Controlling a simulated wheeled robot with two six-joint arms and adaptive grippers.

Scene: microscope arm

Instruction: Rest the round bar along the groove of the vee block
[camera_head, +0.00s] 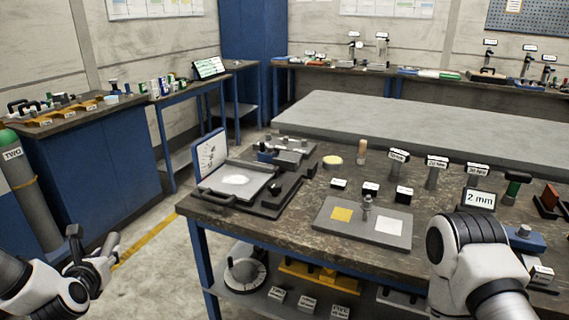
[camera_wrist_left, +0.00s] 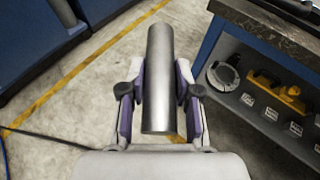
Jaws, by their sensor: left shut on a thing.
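The round bar (camera_wrist_left: 160,75) is a plain grey metal cylinder. In the left wrist view it lies lengthwise between the two fingers of my left gripper (camera_wrist_left: 160,95), which is shut on it. I cannot pick out the vee block with certainty. A dark block with a red part (camera_head: 549,198) stands at the bench's right edge, but its shape is unclear. My right gripper is out of view; only its arm shows.
The workbench (camera_head: 270,228) holds a flat plate with a white sheet (camera_head: 240,180), a grey tray with yellow and white pads (camera_head: 333,230) and several labelled posts. A blue-based item (camera_head: 524,238) sits beside my right arm. Open floor lies left of the bench.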

